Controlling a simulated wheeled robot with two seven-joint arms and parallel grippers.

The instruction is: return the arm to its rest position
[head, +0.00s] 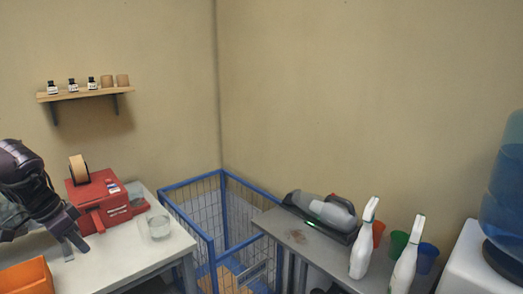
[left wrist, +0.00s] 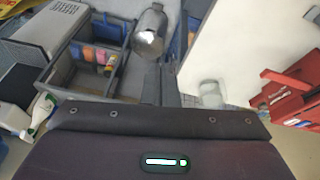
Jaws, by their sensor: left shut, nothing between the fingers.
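My left arm comes in from the left in the head view. Its gripper (head: 74,246) points down over the white table (head: 132,262), in front of a red machine with a tape roll. The gripper is shut and empty. In the left wrist view its dark housing with a green light fills the lower part. My right gripper is in neither view.
The red machine (head: 100,198) and a clear glass (head: 159,227) stand close to the gripper's right. An orange bin (head: 27,277) is at the front left. A blue-framed wire cage (head: 188,209) stands beside the table. White spray bottles (head: 364,240) and a handheld vacuum (head: 322,213) are farther right.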

